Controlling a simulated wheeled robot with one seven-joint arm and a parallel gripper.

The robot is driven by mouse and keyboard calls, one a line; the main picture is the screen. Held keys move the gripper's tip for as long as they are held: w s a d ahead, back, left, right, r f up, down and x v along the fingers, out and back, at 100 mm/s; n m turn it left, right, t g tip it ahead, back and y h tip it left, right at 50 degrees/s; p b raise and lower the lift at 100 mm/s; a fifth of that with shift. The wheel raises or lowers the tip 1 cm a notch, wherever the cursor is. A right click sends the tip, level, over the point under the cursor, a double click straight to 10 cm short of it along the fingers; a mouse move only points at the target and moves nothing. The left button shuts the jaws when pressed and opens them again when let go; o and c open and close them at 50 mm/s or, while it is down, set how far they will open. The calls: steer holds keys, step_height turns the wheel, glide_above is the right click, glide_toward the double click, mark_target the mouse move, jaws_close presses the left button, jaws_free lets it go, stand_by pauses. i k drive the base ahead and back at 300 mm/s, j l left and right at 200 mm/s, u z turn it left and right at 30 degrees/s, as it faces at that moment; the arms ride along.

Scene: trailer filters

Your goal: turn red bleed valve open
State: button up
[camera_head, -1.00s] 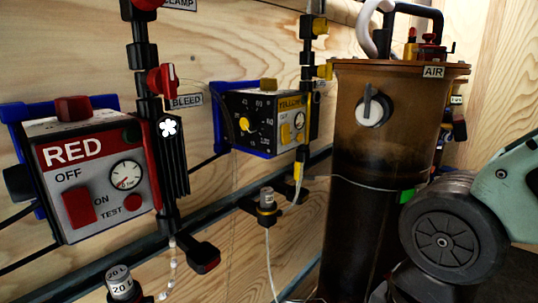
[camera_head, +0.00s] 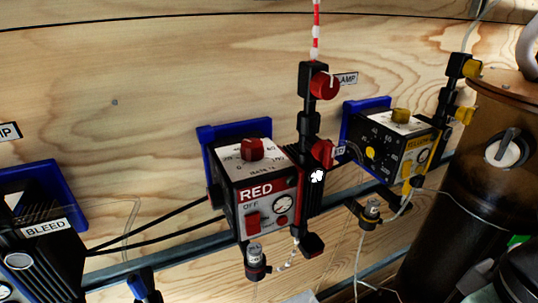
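The red bleed valve (camera_head: 322,152) is a small red knob on the black column at the right side of the RED control box (camera_head: 258,192). Its label beside it is mostly hidden, and the knob's exact angle is too small to read. Above it on the same column is a larger red clamp knob (camera_head: 324,85) with a partly covered label. A red-and-white striped line runs up from the column. My gripper is not in view, so whether it is open or shut does not show.
A yellow control box (camera_head: 400,140) is mounted to the right. A brown cylindrical tank (camera_head: 470,185) stands at the right edge. The wooden wall (camera_head: 120,100) above is mostly bare.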

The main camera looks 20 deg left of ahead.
mark_target(324, 150)
steer(key=u, duration=0.35)
steer(key=j+u, duration=0.15)
steer(key=u, duration=0.5)
steer(key=k+l, duration=0.25)
steer(key=i+z, duration=0.1)
